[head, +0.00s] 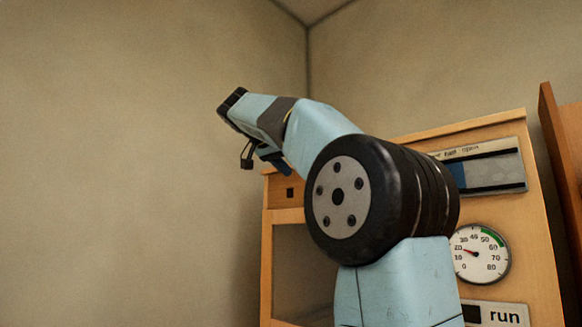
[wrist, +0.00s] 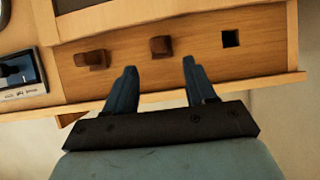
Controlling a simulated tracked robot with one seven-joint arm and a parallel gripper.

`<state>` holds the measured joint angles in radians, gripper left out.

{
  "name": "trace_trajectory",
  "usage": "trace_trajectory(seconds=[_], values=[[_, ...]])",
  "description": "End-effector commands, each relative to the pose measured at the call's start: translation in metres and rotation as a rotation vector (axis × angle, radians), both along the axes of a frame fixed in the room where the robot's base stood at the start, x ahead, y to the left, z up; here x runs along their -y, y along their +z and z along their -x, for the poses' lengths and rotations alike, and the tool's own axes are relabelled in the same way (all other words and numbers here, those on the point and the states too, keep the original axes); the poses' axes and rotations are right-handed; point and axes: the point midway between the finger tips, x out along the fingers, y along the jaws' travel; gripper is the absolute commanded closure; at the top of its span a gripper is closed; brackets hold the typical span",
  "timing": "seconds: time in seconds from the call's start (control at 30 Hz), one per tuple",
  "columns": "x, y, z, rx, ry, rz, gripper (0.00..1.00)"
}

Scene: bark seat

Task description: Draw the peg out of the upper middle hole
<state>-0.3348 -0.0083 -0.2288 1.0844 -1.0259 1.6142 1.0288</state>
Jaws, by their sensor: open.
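A dark brown square peg (wrist: 161,46) sticks out of the middle hole of a row of three in a wooden panel (wrist: 196,59), seen in the wrist view. My gripper (wrist: 159,66) is open and empty. Its two dark blue fingers point at the panel, one on each side of the peg's line. The peg shows between and just beyond the fingertips, with no visible contact. In the head view my arm reaches up to the left, and it hides the peg; the fingertips cannot be made out clearly there.
In the wrist view a second brown peg (wrist: 92,59) stands left of the middle one, and an empty square hole (wrist: 231,38) is on the right. A ledge runs below them. The head view shows a dial gauge (head: 481,254) and a "run" label (head: 503,316).

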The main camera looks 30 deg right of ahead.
Motion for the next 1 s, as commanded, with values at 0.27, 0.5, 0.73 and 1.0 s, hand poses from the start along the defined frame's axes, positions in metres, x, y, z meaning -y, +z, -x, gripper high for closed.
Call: trace_trajectory(seconds=[0.27,0.5,0.73,1.0], values=[[0.021,-0.012,-0.007,-0.002,0.001,0.0,0.45],[0.04,-0.024,-0.014,-0.002,0.001,-0.001,0.45],[0.059,-0.034,-0.021,-0.002,0.001,-0.001,0.45],[0.077,-0.045,-0.028,-0.002,0.002,0.0,0.45]])
